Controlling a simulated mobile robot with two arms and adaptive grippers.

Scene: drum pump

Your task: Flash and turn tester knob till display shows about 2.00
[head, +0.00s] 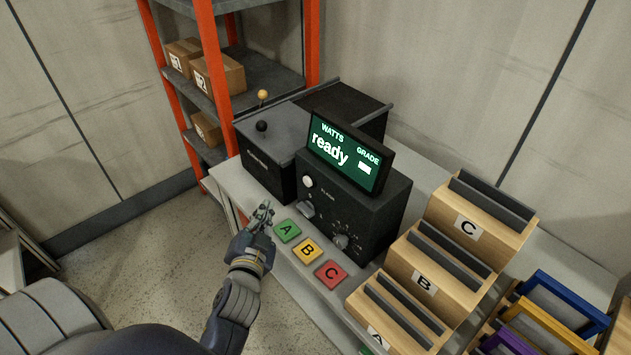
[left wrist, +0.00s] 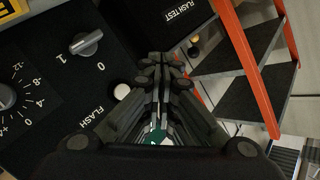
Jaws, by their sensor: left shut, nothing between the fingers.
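The black tester (head: 372,208) stands on the bench, its tilted display (head: 345,157) reading "WATTS", "ready" and "GRADE" with a white block. Its front has a white round FLASH button (head: 308,181), a 0/1 switch (head: 306,209) and a scaled dial knob (head: 341,241). In the left wrist view the button (left wrist: 121,91), switch (left wrist: 85,43) and dial (left wrist: 5,96) lie left of the fingers. My left gripper (head: 263,209) is shut and empty, in front of the tester near the green A pad, apart from the controls. My right gripper is not in view.
Pads A (head: 287,231), B (head: 307,251) and C (head: 331,274) lie along the bench's front. A grey-black flash test box (head: 268,150) with two ball-topped levers is left of the tester. A stepped wooden rack (head: 420,278) stands right. An orange-post shelf (head: 206,65) is behind.

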